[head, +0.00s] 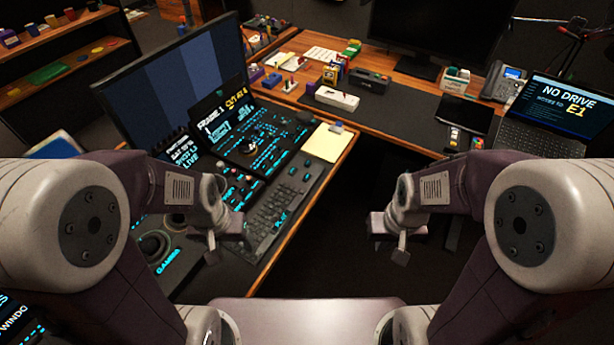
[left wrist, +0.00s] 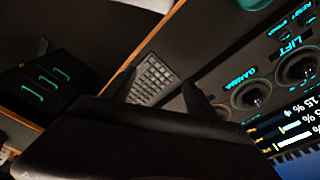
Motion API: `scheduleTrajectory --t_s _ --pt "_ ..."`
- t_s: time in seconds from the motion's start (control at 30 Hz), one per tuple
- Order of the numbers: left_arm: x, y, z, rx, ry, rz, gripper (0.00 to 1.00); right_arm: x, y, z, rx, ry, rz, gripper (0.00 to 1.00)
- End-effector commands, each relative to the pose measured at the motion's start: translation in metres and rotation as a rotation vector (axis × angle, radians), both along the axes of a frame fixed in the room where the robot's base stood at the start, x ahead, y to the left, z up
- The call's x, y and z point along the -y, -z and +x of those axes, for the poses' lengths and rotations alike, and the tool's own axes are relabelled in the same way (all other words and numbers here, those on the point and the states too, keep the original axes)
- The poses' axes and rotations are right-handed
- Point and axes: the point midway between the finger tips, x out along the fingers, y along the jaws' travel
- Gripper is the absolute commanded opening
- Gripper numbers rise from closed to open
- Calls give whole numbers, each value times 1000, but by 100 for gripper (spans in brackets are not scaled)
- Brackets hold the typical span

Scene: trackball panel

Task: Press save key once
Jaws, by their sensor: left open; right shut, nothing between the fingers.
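The control panel (head: 262,180) on the left desk carries glowing cyan keys, labels and a keyboard (head: 270,215). A trackball (head: 153,245) sits near its lower left, by a GAMMA label. I cannot read which key is the save key. My left gripper (head: 228,243) is open and empty at the near part of the panel, by the keyboard. In the left wrist view its two fingers (left wrist: 160,92) show with the keyboard (left wrist: 152,78) beyond them, and trackballs (left wrist: 250,95) to the right. My right gripper (head: 393,243) is shut and empty, over the dark gap right of the panel.
A monitor (head: 170,85) and a tilted screen (head: 222,118) stand behind the panel. A laptop (head: 560,115), a phone (head: 503,82) and small items stand on the right desk. Dark open floor lies between the desks.

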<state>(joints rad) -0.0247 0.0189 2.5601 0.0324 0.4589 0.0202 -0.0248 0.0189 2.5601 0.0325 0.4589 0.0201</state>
Motion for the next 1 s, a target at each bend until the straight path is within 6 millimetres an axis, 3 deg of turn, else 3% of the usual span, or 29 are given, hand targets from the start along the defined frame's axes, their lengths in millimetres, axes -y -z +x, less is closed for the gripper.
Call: scheduleTrajectory --t_s 0.03,0.2,0.23,1.0 --pt "0 0 0 0 0 0 50 0 0 0 0 0 0 0" --pt "0 0 0 0 0 0 3 0 0 0 0 0 0 0" --pt "0 0 0 0 0 0 0 0 0 0 0 0 0 0" --pt "0 0 0 0 0 0 0 0 0 0 0 0 0 0"
